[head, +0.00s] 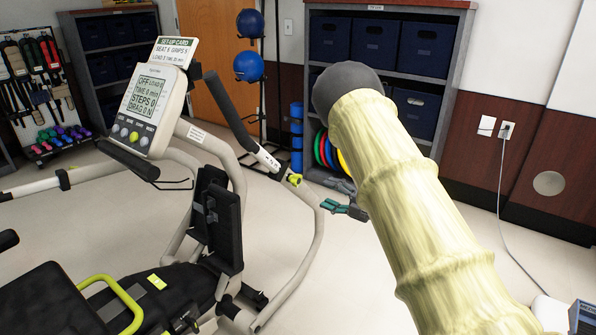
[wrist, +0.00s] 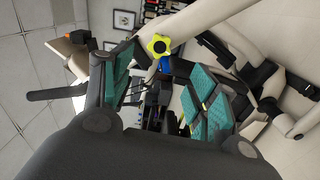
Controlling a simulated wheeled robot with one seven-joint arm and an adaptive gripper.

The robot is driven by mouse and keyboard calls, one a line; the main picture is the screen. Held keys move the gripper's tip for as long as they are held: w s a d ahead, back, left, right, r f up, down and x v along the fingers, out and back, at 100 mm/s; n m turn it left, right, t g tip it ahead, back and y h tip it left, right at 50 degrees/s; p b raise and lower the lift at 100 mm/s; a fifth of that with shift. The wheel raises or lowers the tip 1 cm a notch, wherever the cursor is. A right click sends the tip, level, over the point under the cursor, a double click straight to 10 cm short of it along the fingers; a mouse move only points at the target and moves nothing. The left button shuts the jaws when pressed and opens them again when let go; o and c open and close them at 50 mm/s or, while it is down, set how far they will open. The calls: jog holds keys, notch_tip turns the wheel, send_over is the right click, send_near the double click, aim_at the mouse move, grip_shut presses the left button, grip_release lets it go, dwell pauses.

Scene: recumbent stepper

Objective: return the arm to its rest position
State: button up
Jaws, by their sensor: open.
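My arm (head: 413,205), in a cream ribbed sleeve with a dark grey rounded elbow, reaches in from the lower right of the head view. My gripper (head: 335,207) shows partly beyond the sleeve, with teal finger pads. In the wrist view my gripper (wrist: 163,92) has its two teal-padded fingers spread apart, with nothing seen held between them. The recumbent stepper (head: 318,228) stands left of my gripper. Its yellow-green knob (head: 294,180) is close to the left of the fingers in the head view. In the wrist view the knob (wrist: 159,44) appears beyond the fingertips; contact cannot be seen.
The stepper's console (head: 147,107) carries a set-up card (head: 174,51). Its dark handle (head: 226,108) slopes down toward the knob. A shelf (head: 456,62) with blue bins stands behind my arm. A cable (head: 499,190) hangs at the right wall. Floor right of the stepper is clear.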

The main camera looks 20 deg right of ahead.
jog(key=shift+f, duration=0.1)
jog(key=s+a+f+m+g+h, duration=0.2)
jog(key=s+f+m+h, duration=0.3)
jog(key=s+f+m, duration=0.6)
jog(key=s+a+f+m+g+h, duration=0.15)
jog(key=s+f+m+h, duration=0.4)
jog(key=f, duration=0.95)
jog(key=s+a+f+m+g, duration=0.1)
jog(key=s+f+g, duration=0.15)
jog(key=s, duration=0.45)
jog(key=s+a+f+m+g, duration=0.2)
jog(key=s+f, duration=0.2)
jog(key=s, duration=0.3)
jog(key=s+a+f+m+g, duration=0.1)
jog(key=s+a+m+g, duration=0.2)
jog(key=s, duration=0.8)
jog(key=s+a+f+m+g, duration=0.1)
jog(key=s+a+m+g, duration=0.15)
jog(key=s, duration=0.95)
notch_tip(320, 180, up, 16)
jog(key=p, duration=1.6)
jog(key=shift+w+a+r+g, duration=0.15)
jog(key=shift+w+a+g, duration=0.05)
jog(key=shift+w+g, duration=0.15)
jog(key=shift+h, duration=0.25)
